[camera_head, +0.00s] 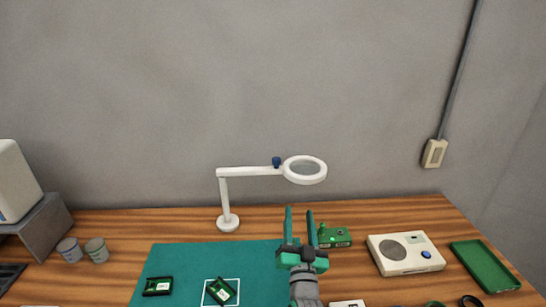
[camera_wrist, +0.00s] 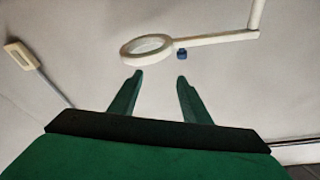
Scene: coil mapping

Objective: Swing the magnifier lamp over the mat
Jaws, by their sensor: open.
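The white magnifier lamp (camera_head: 250,171) stands at the back of the table on a round base, behind the mat. Its arm reaches to the right and ends in a ring-shaped head (camera_head: 304,170) with a blue knob (camera_head: 277,161) beside it. The green mat (camera_head: 180,260) lies in front, left of my gripper. My gripper (camera_head: 300,212) is open and empty, fingers pointing up, below the lamp head and apart from it. In the wrist view the ring head (camera_wrist: 147,48) and the blue knob (camera_wrist: 182,55) show beyond the two fingertips (camera_wrist: 160,77).
A green device (camera_head: 335,238) sits right of my gripper, then a white box with a round grey disc (camera_head: 404,254) and a green tray (camera_head: 484,266). Two grey cups (camera_head: 82,250) stand at left. The wall is behind.

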